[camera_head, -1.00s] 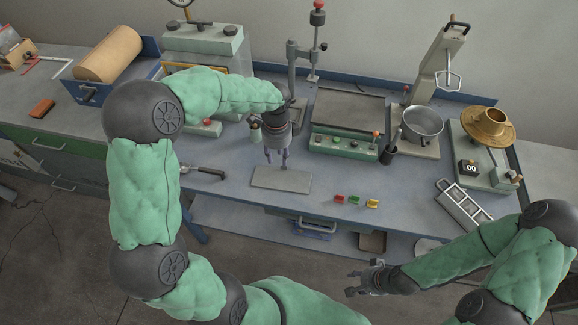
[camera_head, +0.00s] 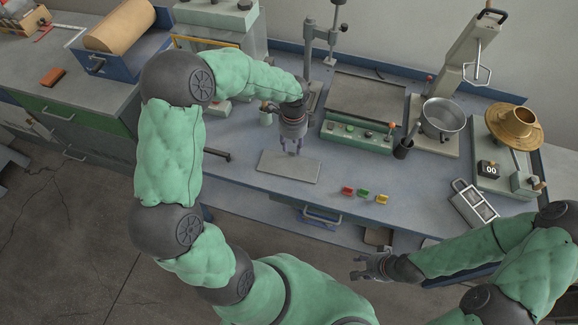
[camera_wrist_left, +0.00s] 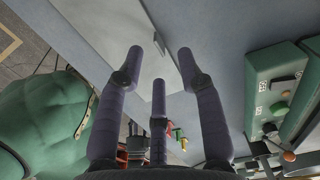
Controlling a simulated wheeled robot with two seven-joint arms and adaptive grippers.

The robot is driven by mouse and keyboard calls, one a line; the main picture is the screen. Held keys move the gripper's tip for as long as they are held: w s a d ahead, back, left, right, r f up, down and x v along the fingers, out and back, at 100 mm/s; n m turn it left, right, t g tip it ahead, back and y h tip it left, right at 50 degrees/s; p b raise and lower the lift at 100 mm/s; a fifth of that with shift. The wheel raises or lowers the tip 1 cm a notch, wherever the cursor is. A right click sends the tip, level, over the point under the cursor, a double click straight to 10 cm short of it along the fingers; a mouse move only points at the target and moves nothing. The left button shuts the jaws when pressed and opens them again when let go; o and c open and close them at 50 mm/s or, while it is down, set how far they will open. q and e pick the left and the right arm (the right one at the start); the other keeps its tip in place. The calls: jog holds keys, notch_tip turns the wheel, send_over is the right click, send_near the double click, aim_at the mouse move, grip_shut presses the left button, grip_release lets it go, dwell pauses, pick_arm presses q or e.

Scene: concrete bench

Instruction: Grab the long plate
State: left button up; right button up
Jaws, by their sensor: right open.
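The long plate is a flat, light grey rectangle (camera_head: 288,168) lying on the blue-grey bench near its front edge. It also shows as a pale surface in the left wrist view (camera_wrist_left: 105,28). My left gripper (camera_head: 293,151) points down over the plate's far edge. In the left wrist view its purple-grey fingers (camera_wrist_left: 160,68) are spread open with nothing between them. Whether the fingertips touch the plate cannot be told. My right gripper (camera_head: 366,268) is open and empty, in front of the bench.
Small red, green and yellow blocks (camera_head: 363,193) lie right of the plate. A dark-handled tool (camera_head: 217,154) lies to its left. Behind stand a control box with a flat top (camera_head: 358,135), a metal pot (camera_head: 442,117) and a press stand (camera_head: 333,45). A metal rack (camera_head: 473,204) lies right.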

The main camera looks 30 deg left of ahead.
aim_at(292, 156)
pick_arm(q)
notch_tip(292, 156, down, 4)
jog(key=shift+s+f+b, duration=0.1)
jog(key=shift+b, duration=0.55)
grip_shut()
jog(key=shift+a+r, duration=0.1)
jog(key=shift+r, duration=0.1)
jog(key=shift+r, duration=0.1)
